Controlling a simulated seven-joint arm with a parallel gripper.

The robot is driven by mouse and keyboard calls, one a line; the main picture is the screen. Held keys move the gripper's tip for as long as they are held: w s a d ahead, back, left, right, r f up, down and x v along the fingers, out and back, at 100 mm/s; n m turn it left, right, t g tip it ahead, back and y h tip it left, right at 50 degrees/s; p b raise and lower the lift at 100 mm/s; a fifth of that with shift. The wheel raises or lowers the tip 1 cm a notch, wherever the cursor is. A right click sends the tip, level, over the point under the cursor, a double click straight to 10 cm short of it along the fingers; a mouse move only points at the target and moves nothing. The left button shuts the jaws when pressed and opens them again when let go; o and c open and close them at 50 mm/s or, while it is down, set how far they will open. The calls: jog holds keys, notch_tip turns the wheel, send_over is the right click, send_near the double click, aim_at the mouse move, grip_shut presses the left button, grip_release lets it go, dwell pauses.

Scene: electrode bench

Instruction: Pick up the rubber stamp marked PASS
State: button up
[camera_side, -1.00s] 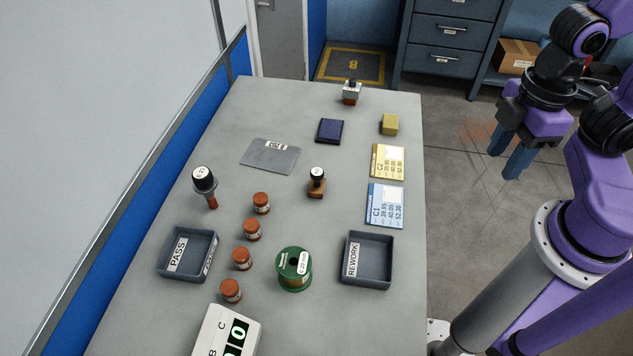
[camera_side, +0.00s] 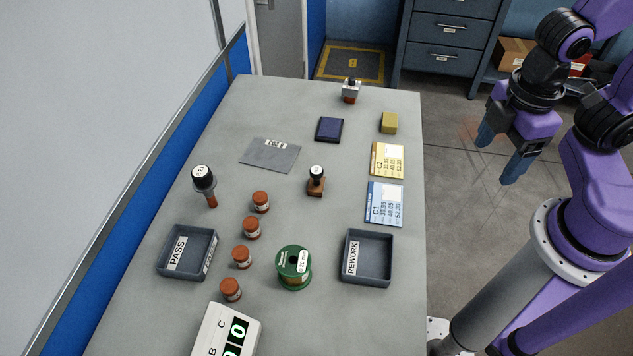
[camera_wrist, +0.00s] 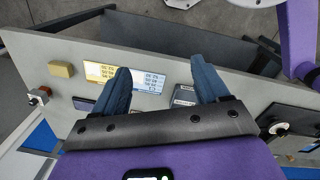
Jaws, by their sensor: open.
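Two stamp-like things stand on the bench in the side view. One has a brown block base and a black knob with a white top label (camera_side: 316,182), near the middle. The other has a pale body, a dark knob and a red base (camera_side: 351,92), at the far end; it also shows at the left of the wrist view (camera_wrist: 38,96). I cannot read PASS on either. My gripper (camera_side: 497,158) is open and empty, off the bench's right edge in the side view and apart from both. Its two blue fingers (camera_wrist: 160,66) are spread in the wrist view.
A dark pad (camera_side: 329,129), yellow block (camera_side: 390,123), yellow card (camera_side: 388,160) and blue card (camera_side: 385,203) lie nearby. A PASS tray (camera_side: 165,268), REWORK tray (camera_side: 391,260), green spool (camera_side: 294,267), several brown jars (camera_side: 252,228) and a black-topped tool (camera_side: 204,179) stand nearer.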

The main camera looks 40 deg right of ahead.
aim_at(320, 180)
jog(key=w+a+f+n+t+h, duration=0.5)
jog(key=w+a+n+h, duration=0.1)
jog(key=w+a+n, duration=0.25)
jog(key=a+f+n+t, duration=0.2)
jog(key=a+n, duration=0.1)
jog(key=a, duration=0.1)
jog(key=a+f+n+t+y, duration=0.1)
jog(key=a+f+n+t, duration=0.1)
jog(key=a, duration=0.3)
jog(key=a+f+n+t+y, duration=0.1)
jog(key=a+n+t, duration=0.2)
jog(key=a+n, duration=0.1)
jog(key=shift+a+f+n, duration=0.3)
jog(key=shift+f+n, duration=0.1)
jog(key=shift+n, duration=0.05)
jog(key=shift+a+f+t+y, duration=0.1)
jog(key=shift+a+t+y, duration=0.05)
jog(key=shift+t+y, duration=0.15)
jog(key=x, duration=1.7)
jog(key=shift+f, duration=0.1)
jog(key=shift+c, duration=0.3)
jog(key=c, duration=1.1)
